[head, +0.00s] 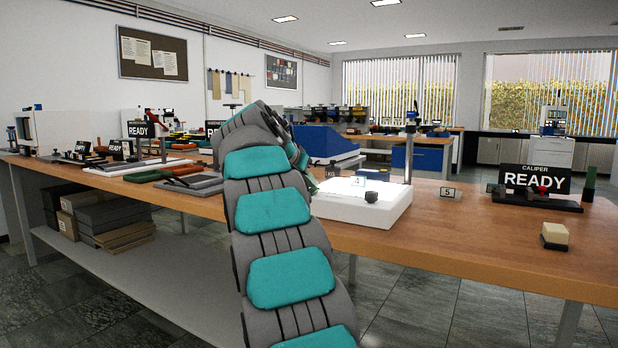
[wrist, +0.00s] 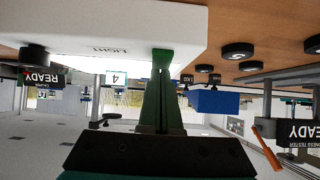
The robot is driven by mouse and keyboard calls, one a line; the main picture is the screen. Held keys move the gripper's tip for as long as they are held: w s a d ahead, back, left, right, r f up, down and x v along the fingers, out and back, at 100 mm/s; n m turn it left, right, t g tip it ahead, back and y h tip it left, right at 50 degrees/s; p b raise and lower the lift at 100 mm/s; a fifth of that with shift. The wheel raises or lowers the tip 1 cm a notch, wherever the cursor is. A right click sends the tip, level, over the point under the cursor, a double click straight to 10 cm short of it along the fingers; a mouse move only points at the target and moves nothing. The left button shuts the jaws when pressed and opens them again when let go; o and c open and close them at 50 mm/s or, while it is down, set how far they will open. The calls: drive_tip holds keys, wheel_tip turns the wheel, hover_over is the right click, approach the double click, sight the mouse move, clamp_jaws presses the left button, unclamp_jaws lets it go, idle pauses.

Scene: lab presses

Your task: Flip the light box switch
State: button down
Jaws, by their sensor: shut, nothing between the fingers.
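The light box (head: 335,213) is a low white box with a bright top, standing on the wooden bench in the head view. It also fills the upper left of the upside-down wrist view (wrist: 90,18), with a "LIGHT" label on it. My gripper (wrist: 162,62) has green fingers, shut and empty, with the tips at the edge of the light box near that label. I cannot tell whether they touch it. I cannot make out the switch; the fingers may hide it.
A dark round knob-like piece (head: 371,198) sits on the light box, beside a "4" card (head: 358,182). A thin upright post (head: 409,155) rises behind. A blue machine (head: 322,145) stands behind my arm. A caliper stand (head: 535,203) is at right. Black discs (wrist: 237,50) lie on the bench.

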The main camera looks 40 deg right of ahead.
idle(0.4)
drive_tip(key=shift+w+d+r+y+p, duration=0.15)
drive_tip(key=shift+y+p, duration=0.35)
drive_tip(key=shift+p, duration=0.6)
drive_tip(key=shift+d+f, duration=0.15)
drive_tip(key=shift+f, duration=0.15)
drive_tip(key=shift+w+d+f+g, duration=0.1)
drive_tip(key=shift+d+f+g, duration=0.05)
drive_tip(key=shift+d+g, duration=0.15)
